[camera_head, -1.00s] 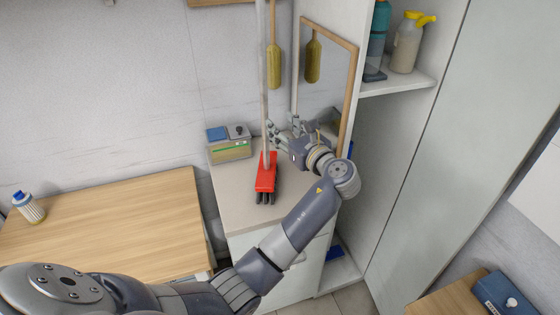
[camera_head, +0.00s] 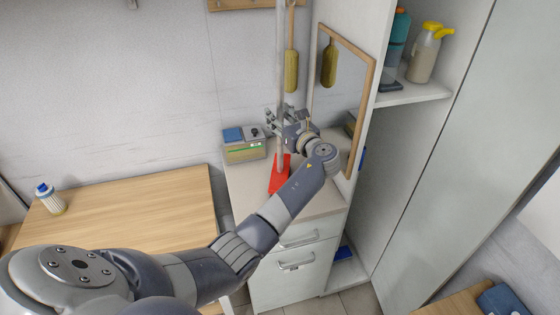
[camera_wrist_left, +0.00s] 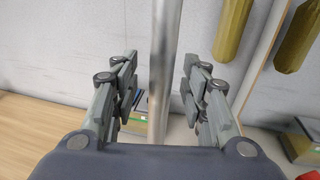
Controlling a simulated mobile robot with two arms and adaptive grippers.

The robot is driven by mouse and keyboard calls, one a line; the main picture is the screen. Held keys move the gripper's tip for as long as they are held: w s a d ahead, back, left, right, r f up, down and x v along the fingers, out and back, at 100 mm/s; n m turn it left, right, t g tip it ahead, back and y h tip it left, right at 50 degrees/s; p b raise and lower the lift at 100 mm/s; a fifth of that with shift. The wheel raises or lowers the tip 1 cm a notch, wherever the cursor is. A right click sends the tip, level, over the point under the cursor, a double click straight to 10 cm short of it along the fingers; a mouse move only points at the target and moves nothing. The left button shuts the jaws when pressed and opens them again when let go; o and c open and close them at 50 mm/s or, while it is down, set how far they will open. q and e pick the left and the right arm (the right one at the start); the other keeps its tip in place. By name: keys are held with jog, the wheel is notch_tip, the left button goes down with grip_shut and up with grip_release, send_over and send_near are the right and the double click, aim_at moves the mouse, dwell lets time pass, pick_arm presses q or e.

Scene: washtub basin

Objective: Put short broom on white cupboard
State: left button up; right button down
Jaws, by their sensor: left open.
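The short broom has a red head (camera_head: 279,178) resting on top of the white cupboard (camera_head: 247,208), with its grey pole (camera_head: 282,60) rising upright. My left gripper (camera_head: 280,122) is at the lower part of the pole, just above the red head. In the left wrist view the pole (camera_wrist_left: 163,70) stands between the two open fingers (camera_wrist_left: 160,90), with gaps on both sides. My left forearm covers part of the broom head. My right gripper is not in view.
A grey box with a blue top (camera_head: 243,146) stands behind the broom on the cupboard. A wood-framed mirror (camera_head: 345,90) and a shelf with a spray bottle (camera_head: 424,55) are on the right. A wooden table (camera_head: 130,215) adjoins on the left.

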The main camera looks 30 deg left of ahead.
pick_arm(q)
grip_shut()
jog(key=shift+r, duration=0.15)
dwell(0.4)
